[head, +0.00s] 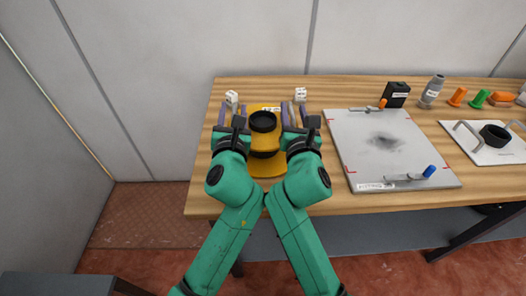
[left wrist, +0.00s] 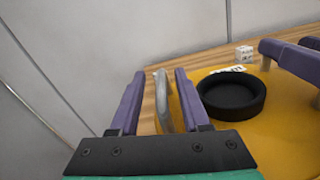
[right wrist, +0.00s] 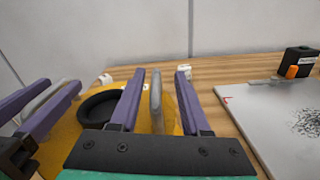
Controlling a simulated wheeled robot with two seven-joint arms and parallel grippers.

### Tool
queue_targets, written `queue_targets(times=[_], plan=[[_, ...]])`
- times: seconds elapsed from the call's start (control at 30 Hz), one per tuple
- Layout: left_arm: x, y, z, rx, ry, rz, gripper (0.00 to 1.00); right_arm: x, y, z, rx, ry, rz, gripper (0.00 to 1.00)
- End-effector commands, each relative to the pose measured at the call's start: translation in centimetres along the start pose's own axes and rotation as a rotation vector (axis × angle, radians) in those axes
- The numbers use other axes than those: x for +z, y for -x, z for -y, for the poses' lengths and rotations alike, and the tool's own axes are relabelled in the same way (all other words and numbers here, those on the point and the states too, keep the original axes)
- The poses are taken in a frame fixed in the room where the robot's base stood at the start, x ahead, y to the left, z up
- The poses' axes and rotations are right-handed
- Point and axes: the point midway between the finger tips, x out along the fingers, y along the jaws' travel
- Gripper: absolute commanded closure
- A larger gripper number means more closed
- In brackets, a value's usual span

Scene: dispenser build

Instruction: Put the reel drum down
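The reel drum (head: 263,138) is a yellow body with a black ring (head: 263,121) on top and a dark band lower down. It stands at the table's left part, with a grey handle on each side. My left gripper (head: 233,110) is open around its left handle (left wrist: 164,102), with gaps on both sides in the left wrist view. My right gripper (head: 293,112) is open around its right handle (right wrist: 156,100), also with gaps. The drum seems to rest on the table; its underside is hidden.
Small white labelled blocks (head: 232,97) (head: 300,94) stand behind the drum. A grey plate (head: 350,140) with clamps lies to the right. Further right are a black box (head: 395,95), a grey bottle (head: 432,90), coloured pegs and a white tray (head: 480,152) holding a black cup.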

Motion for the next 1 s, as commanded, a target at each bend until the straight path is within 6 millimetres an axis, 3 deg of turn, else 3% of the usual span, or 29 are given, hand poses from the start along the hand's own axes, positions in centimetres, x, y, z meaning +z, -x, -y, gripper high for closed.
queue_targets(times=[0.37,0.73,0.83,1.0], plan=[[0.2,0.8,0.2,-0.006,0.001,0.004,0.53,0.0,0.0,-0.3,0.006,0.0,-0.002,0.53],[0.1,10.0,0.1,-0.007,0.001,0.0,0.53,0.0,0.0,-0.3,0.007,0.0,-0.002,0.53],[0.1,11.5,0.1,-0.005,0.0,0.001,0.53,0.0,0.0,-0.3,0.007,0.0,-0.002,0.53],[0.2,12.1,0.1,-0.003,0.003,0.003,0.53,-0.1,1.0,-0.3,0.008,0.001,-0.003,0.53]])
